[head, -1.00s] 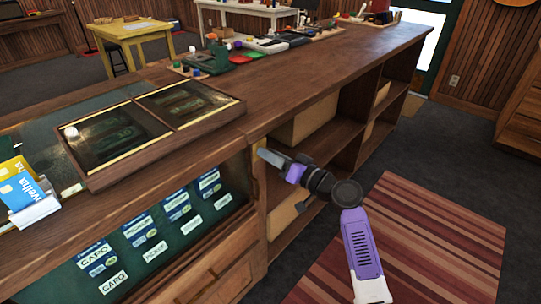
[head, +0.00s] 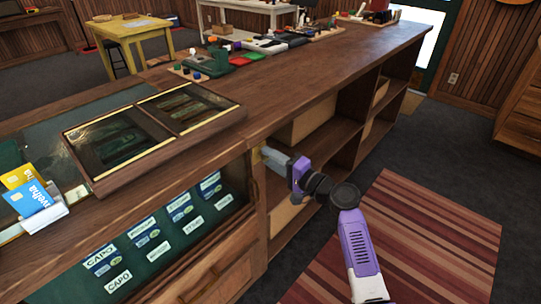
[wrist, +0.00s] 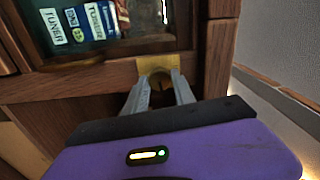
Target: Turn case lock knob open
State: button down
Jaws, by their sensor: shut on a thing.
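The lock knob is largely hidden between my fingers in the wrist view, where a brass-coloured plate (wrist: 168,65) shows behind it on the wooden frame of the counter case. My gripper (wrist: 159,82) is shut on the knob, with both grey fingertips against the plate area. In the head view my gripper (head: 266,153) reaches the case's right front post, and the plate there is mostly covered. The counter case (head: 155,172) has a glass front with labelled packets behind it. I cannot read the knob's angle.
A framed glass-topped box (head: 218,122) sits on the counter top. A card holder (head: 58,214) stands at the left. Open shelves (head: 335,135) lie right of the case, beside my arm. A striped rug (head: 420,235) covers the floor in front.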

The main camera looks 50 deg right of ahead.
jog(key=shift+m, duration=0.5)
dwell(0.3)
jog(key=c, duration=1.1)
grip_release()
jog(key=s, duration=0.8)
jog(key=shift+d, duration=0.2)
jog(key=shift+d, duration=0.1)
